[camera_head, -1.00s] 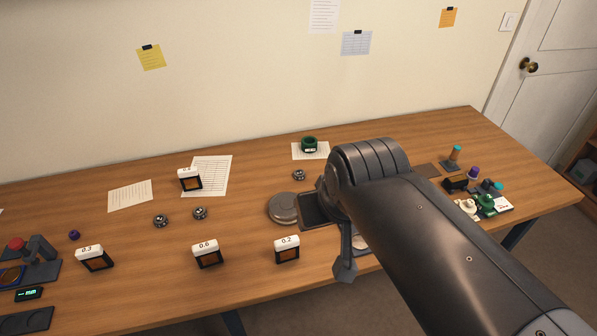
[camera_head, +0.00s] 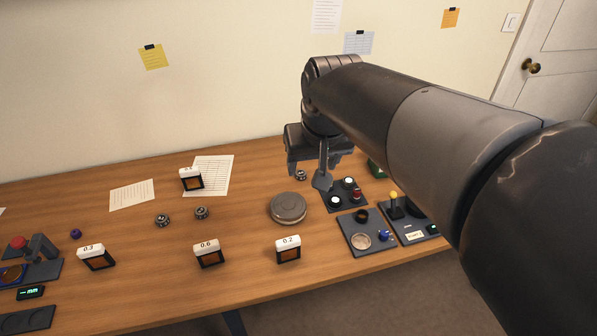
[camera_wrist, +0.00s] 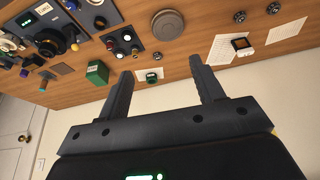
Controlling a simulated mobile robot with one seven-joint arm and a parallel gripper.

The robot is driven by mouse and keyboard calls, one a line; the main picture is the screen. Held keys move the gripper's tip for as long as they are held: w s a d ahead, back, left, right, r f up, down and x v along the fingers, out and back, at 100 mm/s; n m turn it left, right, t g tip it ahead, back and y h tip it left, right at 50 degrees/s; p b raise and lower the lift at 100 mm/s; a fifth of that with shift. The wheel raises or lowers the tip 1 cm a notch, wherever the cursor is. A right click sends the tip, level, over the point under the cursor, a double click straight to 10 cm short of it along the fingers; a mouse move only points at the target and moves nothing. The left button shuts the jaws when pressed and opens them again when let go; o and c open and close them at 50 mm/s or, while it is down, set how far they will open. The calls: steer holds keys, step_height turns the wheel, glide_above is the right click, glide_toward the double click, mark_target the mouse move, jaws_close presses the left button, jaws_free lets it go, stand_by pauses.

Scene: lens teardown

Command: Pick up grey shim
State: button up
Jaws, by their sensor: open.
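I cannot make out for certain which thing is the grey shim. Small grey round metal pieces lie on the table: one (camera_head: 301,175) by my gripper, and a pair farther left, (camera_head: 162,220) and (camera_head: 201,212). The wrist view shows one small metal piece (camera_wrist: 157,56) between the fingertips in the picture, and the pair at upper right, (camera_wrist: 240,16) and (camera_wrist: 273,8). My gripper (camera_head: 307,176) is above the back of the table, fingers apart and empty. It also shows in the wrist view (camera_wrist: 162,66). Its height above the table is hard to judge.
A larger grey disc (camera_head: 288,208) lies mid-table. Boxes labelled 0.2 (camera_head: 288,249), 0.6 (camera_head: 208,253) and 0.3 (camera_head: 96,257) stand along the front. Dark trays with parts (camera_head: 350,247) are at right.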

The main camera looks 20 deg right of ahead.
steer(key=w+d+g, duration=0.1)
steer(key=w, duration=0.7)
steer(key=m+g, duration=0.2)
steer(key=g, duration=0.1)
glide_above(301, 172)
step_height(301, 172, down, 22)
steer(key=r, duration=0.1)
step_height(301, 172, down, 11)
steer(key=shift+w+r, duration=0.1)
steer(key=shift+r, duration=0.05)
steer(key=c, duration=1.1)
